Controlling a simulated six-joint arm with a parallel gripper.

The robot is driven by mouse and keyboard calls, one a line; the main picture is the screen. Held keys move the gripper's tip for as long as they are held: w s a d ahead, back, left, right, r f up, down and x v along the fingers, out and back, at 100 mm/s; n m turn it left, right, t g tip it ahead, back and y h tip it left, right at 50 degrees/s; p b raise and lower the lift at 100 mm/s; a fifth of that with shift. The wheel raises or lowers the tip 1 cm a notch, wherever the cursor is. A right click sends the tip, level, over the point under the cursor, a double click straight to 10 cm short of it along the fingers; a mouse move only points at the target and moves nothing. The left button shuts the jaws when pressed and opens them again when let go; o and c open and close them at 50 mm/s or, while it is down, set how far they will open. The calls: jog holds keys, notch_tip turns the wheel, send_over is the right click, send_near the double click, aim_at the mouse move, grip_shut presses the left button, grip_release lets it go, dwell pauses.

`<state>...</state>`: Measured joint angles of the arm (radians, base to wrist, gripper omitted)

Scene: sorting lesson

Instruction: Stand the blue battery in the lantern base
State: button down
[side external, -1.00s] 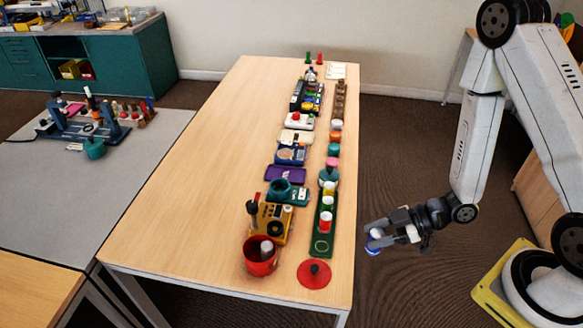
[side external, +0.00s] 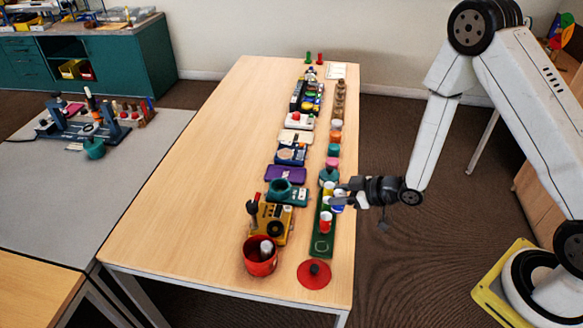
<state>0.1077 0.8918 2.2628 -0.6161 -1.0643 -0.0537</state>
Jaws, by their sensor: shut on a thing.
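The blue battery (side external: 338,208), white with a blue band, is in my gripper (side external: 337,194), whose jaws are shut on it. It is at the right edge of the long green tray (side external: 320,246), beside a red-and-white battery (side external: 326,222) and a yellow-and-white one (side external: 328,188). The fingers partly cover it; I cannot tell whether it touches the tray. An open red cup (side external: 251,268) with a pale cylinder (side external: 266,248) inside stands at the near end of the table, left of the tray. It may be the lantern base, but I cannot tell for certain.
A red disc with a black knob (side external: 314,273) lies in front of the tray. A yellow device (side external: 272,222) and a teal unit with a round cup (side external: 287,192) stand left of the tray. Several other items line the table behind. The table's left half is clear.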

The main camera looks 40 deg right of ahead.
jog(key=w+a+r+m+t+h, duration=0.1)
jog(key=w+a+r+m+h, duration=0.1)
jog(key=w, duration=0.6)
jog(key=shift+r+m+h, duration=0.25)
jog(key=shift+m+h, duration=0.65)
jog(key=shift+h, duration=0.2)
jog(key=shift+w, duration=0.15)
jog(key=shift+d+f+x, duration=0.15)
jog(key=shift+f+x, duration=0.05)
jog(key=shift+x, duration=3.9)
jog(key=shift+d+f+x, duration=0.1)
jog(key=shift+f+x, duration=0.05)
jog(key=shift+x, duration=3.95)
